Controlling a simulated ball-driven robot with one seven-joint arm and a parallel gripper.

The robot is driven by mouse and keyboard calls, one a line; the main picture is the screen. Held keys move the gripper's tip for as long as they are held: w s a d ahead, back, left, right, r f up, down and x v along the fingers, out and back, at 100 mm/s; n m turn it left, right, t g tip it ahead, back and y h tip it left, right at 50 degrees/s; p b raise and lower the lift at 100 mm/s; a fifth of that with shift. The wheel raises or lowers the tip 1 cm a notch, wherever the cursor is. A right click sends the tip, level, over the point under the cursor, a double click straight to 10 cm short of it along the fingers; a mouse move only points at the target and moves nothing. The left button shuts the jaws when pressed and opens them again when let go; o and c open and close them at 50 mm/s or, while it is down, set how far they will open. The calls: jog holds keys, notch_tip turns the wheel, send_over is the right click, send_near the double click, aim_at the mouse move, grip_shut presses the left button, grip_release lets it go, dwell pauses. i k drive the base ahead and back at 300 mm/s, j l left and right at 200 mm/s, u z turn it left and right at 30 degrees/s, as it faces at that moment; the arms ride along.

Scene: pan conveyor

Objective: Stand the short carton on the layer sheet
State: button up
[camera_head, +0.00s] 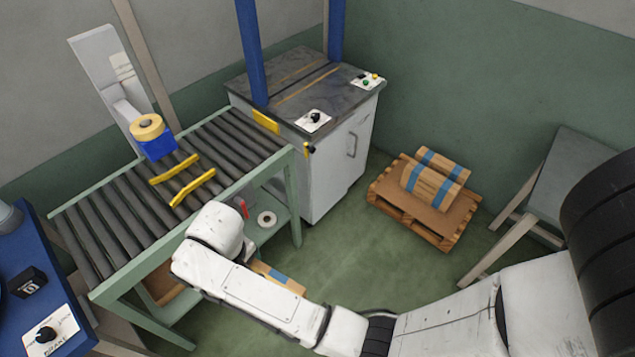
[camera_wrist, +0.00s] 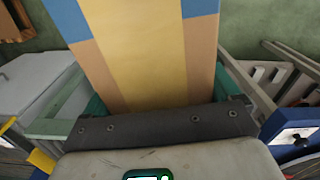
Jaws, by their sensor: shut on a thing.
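My gripper (camera_wrist: 155,126) is shut on a tan carton (camera_wrist: 140,45) with blue bands, which fills the upper middle of the wrist view. In the head view, part of a blue-banded carton (camera_head: 279,278), seemingly the held one, shows beside my white arm; the gripper itself is hidden there. I cannot tell the carton's full length. The layer sheet (camera_head: 443,217) appears as a brown sheet on a wooden pallet on the floor, at right of centre and apart from the held carton.
Two blue-banded cartons (camera_head: 432,186) sit at the back of the sheet, whose front part is bare. A roller conveyor (camera_head: 110,215) stands left, with a tape roll (camera_head: 267,219) on its lower shelf. A cabinet (camera_head: 335,170) and a grey table (camera_head: 570,180) flank the pallet.

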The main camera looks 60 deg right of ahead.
aim_at(414, 208)
jog(key=z, duration=1.25)
